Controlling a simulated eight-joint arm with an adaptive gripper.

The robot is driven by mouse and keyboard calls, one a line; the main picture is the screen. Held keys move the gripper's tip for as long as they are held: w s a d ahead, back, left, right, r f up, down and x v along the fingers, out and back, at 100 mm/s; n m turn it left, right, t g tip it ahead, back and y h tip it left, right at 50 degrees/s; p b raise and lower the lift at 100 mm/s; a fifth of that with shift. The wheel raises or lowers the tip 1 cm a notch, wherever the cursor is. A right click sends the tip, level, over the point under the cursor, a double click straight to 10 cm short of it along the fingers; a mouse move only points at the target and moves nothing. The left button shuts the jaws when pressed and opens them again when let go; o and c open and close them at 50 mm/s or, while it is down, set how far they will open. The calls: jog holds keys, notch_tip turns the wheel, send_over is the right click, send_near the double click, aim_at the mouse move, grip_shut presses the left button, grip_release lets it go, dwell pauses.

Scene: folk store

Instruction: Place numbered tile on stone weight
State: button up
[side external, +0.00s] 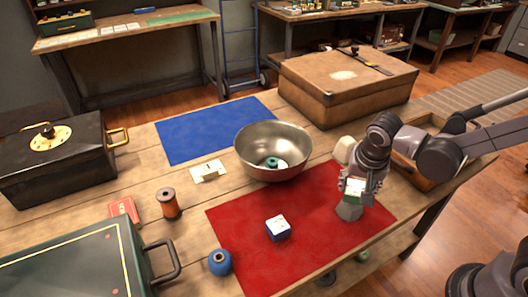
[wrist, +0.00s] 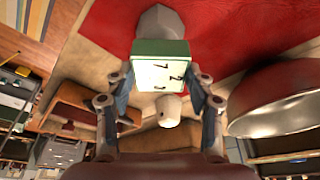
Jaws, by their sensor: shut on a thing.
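My gripper (side external: 358,178) is shut on a numbered tile, a white-faced block with a green side (side external: 354,187). In the wrist view the numbered tile (wrist: 160,72) sits between the two fingers (wrist: 158,88), with dark numerals on its white face. The grey faceted stone weight (side external: 349,210) stands on the red mat's right part, directly below the tile in the side view. It also shows in the wrist view (wrist: 160,20), partly hidden by the tile. I cannot tell whether tile and stone touch.
A blue-and-white block (side external: 278,230) lies on the red mat (side external: 240,222). A metal bowl (side external: 262,140) stands behind it. A cream rounded object (side external: 344,149) is close behind my gripper. A brown case (side external: 340,90) stands at the back, and a wooden tray (side external: 412,172) at right.

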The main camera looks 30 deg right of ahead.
jog(key=shift+f, duration=1.25)
jog(key=shift+f, duration=0.1)
jog(key=o, duration=1.3)
jog(key=v, duration=1.2)
jog(key=d+n+t, duration=0.1)
jog(key=d+n, duration=0.1)
jog(key=n, duration=0.1)
jog(key=s+d+n+t+y, duration=0.1)
jog(key=d+n+t, duration=0.1)
jog(key=n, duration=0.1)
jog(key=d+r+n+t+y, duration=0.1)
jog(key=d+n, duration=0.1)
jog(key=n, duration=0.1)
jog(key=shift+s+r+t, duration=0.1)
jog(key=shift+s+t, duration=0.3)
